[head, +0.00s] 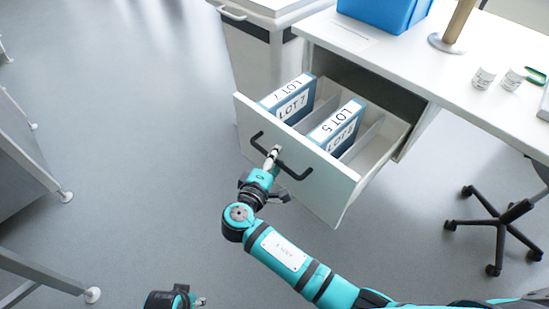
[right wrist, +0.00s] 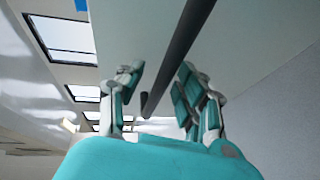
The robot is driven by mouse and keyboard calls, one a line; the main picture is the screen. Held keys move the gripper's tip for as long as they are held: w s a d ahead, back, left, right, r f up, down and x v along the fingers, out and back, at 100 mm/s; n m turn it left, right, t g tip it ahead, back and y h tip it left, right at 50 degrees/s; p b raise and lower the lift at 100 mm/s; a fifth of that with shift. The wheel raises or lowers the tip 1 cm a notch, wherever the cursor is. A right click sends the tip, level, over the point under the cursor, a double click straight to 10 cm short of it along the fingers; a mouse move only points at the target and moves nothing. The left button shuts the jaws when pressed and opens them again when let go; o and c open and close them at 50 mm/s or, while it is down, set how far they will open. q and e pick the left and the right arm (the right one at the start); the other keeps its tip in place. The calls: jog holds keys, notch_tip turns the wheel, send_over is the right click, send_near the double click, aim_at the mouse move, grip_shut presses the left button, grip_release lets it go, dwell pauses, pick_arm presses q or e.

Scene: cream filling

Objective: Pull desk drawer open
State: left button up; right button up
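The desk drawer (head: 335,195) stands pulled well out of the white desk, with its inside showing. Its dark bar handle (head: 295,173) is on the white front panel. My right gripper (head: 273,156) is at the middle of the handle. In the right wrist view the handle bar (right wrist: 180,50) runs between the two fingers of my right gripper (right wrist: 155,100). The fingers are spread, with a visible gap on the left side of the bar. My left gripper (head: 200,301) shows only in small part at the bottom edge, away from the drawer.
Two blue binders with LOT labels (head: 290,98) (head: 337,128) stand in the drawer. On the desk top (head: 400,55) are a blue bin (head: 385,12), a stand (head: 446,42) and small white jars (head: 484,77). A wheeled chair (head: 505,215) is at right. Floor left of the drawer is clear.

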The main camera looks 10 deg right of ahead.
jog(key=shift+s, duration=0.15)
jog(key=v, duration=1.1)
jog(key=shift+s+a, duration=0.25)
jog(key=shift+s, duration=0.05)
